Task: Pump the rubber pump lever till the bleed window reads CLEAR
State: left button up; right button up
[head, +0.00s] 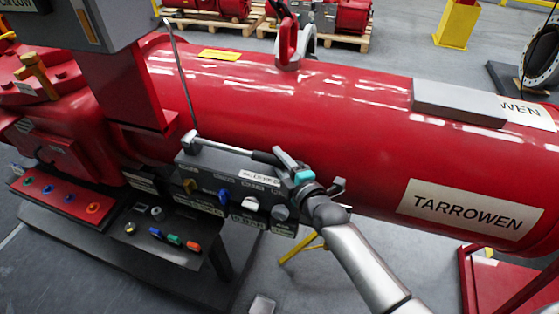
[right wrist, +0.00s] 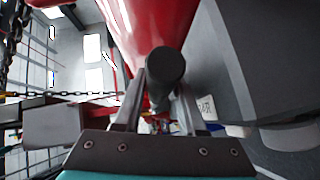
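The pump lever (head: 225,147) is a pale metal rod with a black rubber grip (head: 266,158). It lies along the top of a dark grey pump block (head: 228,172) in front of the red cylinder. My right gripper (head: 284,163) is at the grip's right end. In the right wrist view the grip's round black end (right wrist: 165,66) sits between my right gripper's two fingers (right wrist: 160,100), which appear closed against its sides. A white label (head: 260,177) is on the block; its text is too small to read. I cannot make out the bleed window. My left gripper is not in view.
Blue, white and grey knobs (head: 224,196) line the block's front. A black shelf (head: 140,248) below carries small coloured items. The large red cylinder (head: 330,115) fills the space behind. A thin upright rod (head: 180,75) stands near the lever's left end. Grey floor is open at front.

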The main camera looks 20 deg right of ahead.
grip_shut()
dwell(1.2)
